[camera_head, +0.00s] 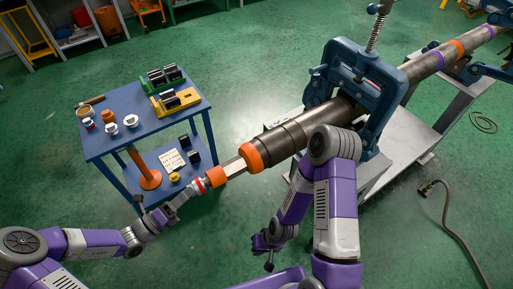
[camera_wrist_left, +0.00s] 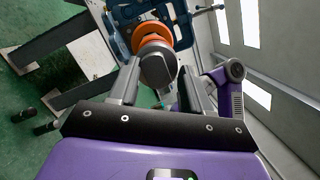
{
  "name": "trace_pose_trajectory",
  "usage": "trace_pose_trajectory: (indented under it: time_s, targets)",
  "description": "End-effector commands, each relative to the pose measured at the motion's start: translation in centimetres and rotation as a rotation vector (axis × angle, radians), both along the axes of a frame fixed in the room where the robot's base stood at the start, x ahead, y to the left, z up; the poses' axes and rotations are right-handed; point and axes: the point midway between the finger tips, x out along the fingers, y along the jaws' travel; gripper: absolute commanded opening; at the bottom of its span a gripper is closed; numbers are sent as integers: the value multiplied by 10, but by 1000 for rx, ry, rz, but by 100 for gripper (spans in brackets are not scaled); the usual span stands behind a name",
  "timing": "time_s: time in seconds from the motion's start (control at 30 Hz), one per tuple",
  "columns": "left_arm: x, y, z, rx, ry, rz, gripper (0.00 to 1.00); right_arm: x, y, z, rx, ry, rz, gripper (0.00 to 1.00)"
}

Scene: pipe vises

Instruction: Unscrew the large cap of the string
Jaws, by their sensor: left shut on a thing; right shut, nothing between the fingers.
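The pipe string (camera_head: 305,128) runs from the upper right down to an orange-banded end at the middle. A wide orange ring (camera_head: 252,156) is followed by a pale faceted section and a smaller orange ring (camera_head: 216,177). My left gripper (camera_head: 196,189) is at this end, in line with the string, shut on the end cap. The wrist view shows the cap's grey round face (camera_wrist_left: 158,68) between the fingers (camera_wrist_left: 157,82), with orange rings (camera_wrist_left: 152,36) behind it. My right gripper (camera_head: 268,247) is shut and empty, below the string and apart from it.
A blue vise (camera_head: 345,75) clamps the string on a pale metal stand (camera_head: 405,150). A blue table (camera_head: 135,135) at left carries a hammer, white fittings and green and yellow holders. A hose (camera_head: 450,225) lies at right on the green floor.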

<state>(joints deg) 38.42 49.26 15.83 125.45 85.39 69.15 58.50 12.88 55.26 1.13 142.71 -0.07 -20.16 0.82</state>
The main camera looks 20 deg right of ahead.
Motion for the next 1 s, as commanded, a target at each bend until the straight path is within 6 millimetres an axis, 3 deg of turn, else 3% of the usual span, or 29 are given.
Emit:
trace_pose_trajectory:
  time_s: [0.03,0.1,0.7,1.0]
  targets:
    - [1,0,-2,6,4,2,15,0,0,0,0,0,0,0]
    - [1,0,-2,5,10,2,1,0,0,1,0,0,0,0]
    - [2,-1,5,-92,340,0,0,0,0,62,0,0,0,0]
    - [2,-1,2,-116,408,-1,0,0,0,67,0,0,0,0]
